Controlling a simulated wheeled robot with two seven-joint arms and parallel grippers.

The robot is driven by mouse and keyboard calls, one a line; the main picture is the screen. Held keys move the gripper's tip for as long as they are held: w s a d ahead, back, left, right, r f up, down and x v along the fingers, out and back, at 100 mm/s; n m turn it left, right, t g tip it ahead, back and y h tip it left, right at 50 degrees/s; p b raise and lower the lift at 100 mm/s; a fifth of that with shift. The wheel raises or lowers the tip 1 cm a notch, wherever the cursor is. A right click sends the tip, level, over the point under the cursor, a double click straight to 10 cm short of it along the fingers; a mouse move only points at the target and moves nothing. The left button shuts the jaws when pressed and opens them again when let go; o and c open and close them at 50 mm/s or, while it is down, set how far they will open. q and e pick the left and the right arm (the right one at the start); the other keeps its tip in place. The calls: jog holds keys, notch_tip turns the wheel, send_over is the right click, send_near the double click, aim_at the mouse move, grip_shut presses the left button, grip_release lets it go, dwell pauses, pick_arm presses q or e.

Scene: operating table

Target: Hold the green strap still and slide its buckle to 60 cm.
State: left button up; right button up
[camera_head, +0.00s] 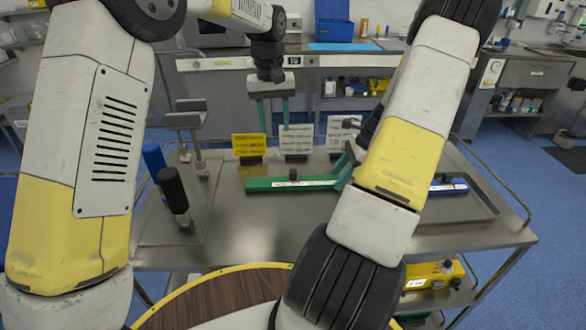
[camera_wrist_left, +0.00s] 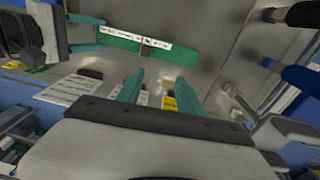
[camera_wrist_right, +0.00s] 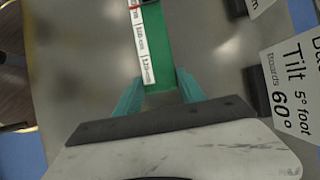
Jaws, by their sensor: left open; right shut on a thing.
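The green strap (camera_head: 262,186) lies on the steel table with a white printed scale along it. Its small dark buckle (camera_head: 293,175) sits partway along; it also shows in the left wrist view (camera_wrist_left: 144,50). My right gripper (camera_head: 346,166) is shut on the strap's right end; the right wrist view shows the strap (camera_wrist_right: 158,45) running between its fingers (camera_wrist_right: 160,97). My left gripper (camera_head: 273,108) is open and empty, raised above and behind the strap, with fingers pointing down. Its fingers (camera_wrist_left: 158,84) are apart in the left wrist view. The scale value at the buckle is too small to read.
A yellow sign (camera_head: 248,146) and white signs (camera_head: 296,140) stand behind the strap. A blue strap (camera_head: 447,187) lies at the right, partly behind my right arm. Dark and blue-handled posts (camera_head: 173,192) stand at the left. The table in front of the green strap is clear.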

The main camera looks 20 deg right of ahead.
pick_arm(q)
send_over(293, 170)
notch_tip(293, 170, down, 4)
jog(key=shift+y, duration=0.3)
notch_tip(293, 170, down, 12)
jog(key=shift+s+f, duration=0.1)
jog(key=shift+f, duration=0.05)
grip_shut()
dwell(1.2)
